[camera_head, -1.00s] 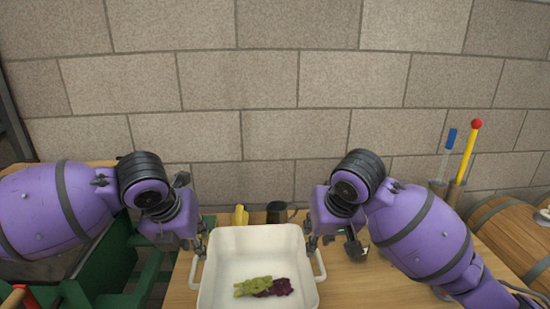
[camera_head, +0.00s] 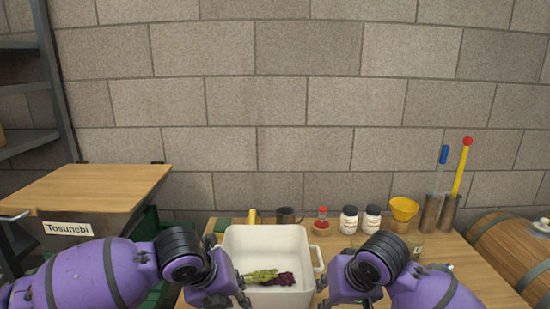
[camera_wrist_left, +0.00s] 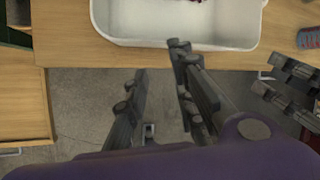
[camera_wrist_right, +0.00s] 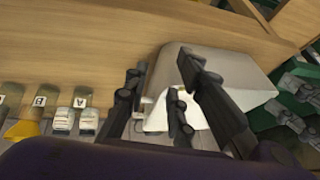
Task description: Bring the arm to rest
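A white tub (camera_head: 265,240) with side handles stands on the wooden table, holding green grapes (camera_head: 260,275) and dark red grapes (camera_head: 285,279). My left gripper (camera_wrist_left: 158,62) is open and empty in the left wrist view, in front of the table edge with grey floor beneath. My right gripper (camera_wrist_right: 161,66) is open and empty in the right wrist view, with the tub (camera_wrist_right: 215,70) behind its fingers. In the head view both arms are low in the picture, one on each side of the tub, and their fingertips are partly cut off or hidden.
Along the table's back stand a dark mug (camera_head: 286,216), a red-capped jar (camera_head: 321,221), two white jars (camera_head: 349,219), a yellow funnel (camera_head: 403,208) and tall holders (camera_head: 430,212). A cabinet (camera_head: 90,190) labelled "Tosunebi" is left; a barrel (camera_head: 510,245) is right.

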